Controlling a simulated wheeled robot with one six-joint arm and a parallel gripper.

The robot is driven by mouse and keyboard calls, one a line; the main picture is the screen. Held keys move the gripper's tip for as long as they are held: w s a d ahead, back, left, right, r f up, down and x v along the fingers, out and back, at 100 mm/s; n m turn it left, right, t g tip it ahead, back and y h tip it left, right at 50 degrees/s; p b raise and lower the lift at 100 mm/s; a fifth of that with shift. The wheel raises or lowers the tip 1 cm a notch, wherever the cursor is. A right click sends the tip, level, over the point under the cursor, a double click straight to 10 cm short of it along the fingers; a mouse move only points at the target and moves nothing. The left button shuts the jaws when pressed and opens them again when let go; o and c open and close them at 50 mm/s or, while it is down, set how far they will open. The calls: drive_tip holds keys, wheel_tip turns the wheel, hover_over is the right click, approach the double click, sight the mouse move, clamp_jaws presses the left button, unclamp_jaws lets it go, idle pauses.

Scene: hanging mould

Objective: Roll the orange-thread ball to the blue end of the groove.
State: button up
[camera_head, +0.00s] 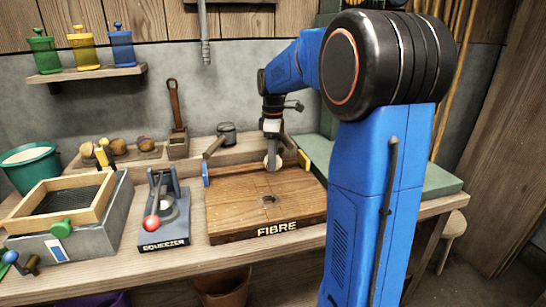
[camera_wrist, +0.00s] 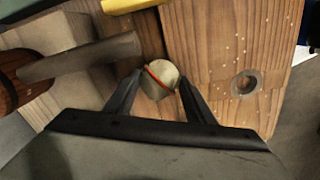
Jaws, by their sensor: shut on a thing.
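The pale ball with an orange thread around it (camera_wrist: 160,80) sits between the two dark fingers of my gripper (camera_wrist: 158,88) in the wrist view. In the head view the ball (camera_head: 272,161) is at the back edge of the wooden FIBRE board (camera_head: 232,212), nearer the yellow end (camera_head: 304,158) than the blue end (camera_head: 206,175). My gripper (camera_head: 272,152) points down and is shut on the ball. The yellow end (camera_wrist: 132,4) also shows at the top of the wrist view. The blue end is not in the wrist view. The groove itself is mostly hidden.
The board has a round hole (camera_head: 268,200). The squeezer (camera_head: 164,210) and a framed screen box (camera_head: 68,204) stand to the left. Several other balls (camera_head: 118,146) rest at the back.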

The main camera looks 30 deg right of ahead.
drive_tip(key=o, duration=1.3)
wheel_tip(320, 180, up, 17)
drive_tip(key=shift+r, duration=0.2)
drive_tip(key=s+a+f+m+t, duration=0.1)
drive_tip(key=s+a+f+m, duration=0.2)
drive_tip(key=s, duration=0.7)
drive_tip(key=s+a+f+m+t, duration=0.2)
drive_tip(key=s+a+f+m, duration=0.2)
drive_tip(key=s+a+f, duration=0.3)
drive_tip(key=s+a+f+m+t, duration=0.1)
drive_tip(key=s+a+f+m, duration=0.2)
drive_tip(key=s+a+f, duration=0.3)
drive_tip(key=s+f, duration=0.5)
drive_tip(key=s, duration=0.3)
drive_tip(key=shift+f+m+t, duration=0.3)
drive_tip(key=shift+f+t, duration=0.1)
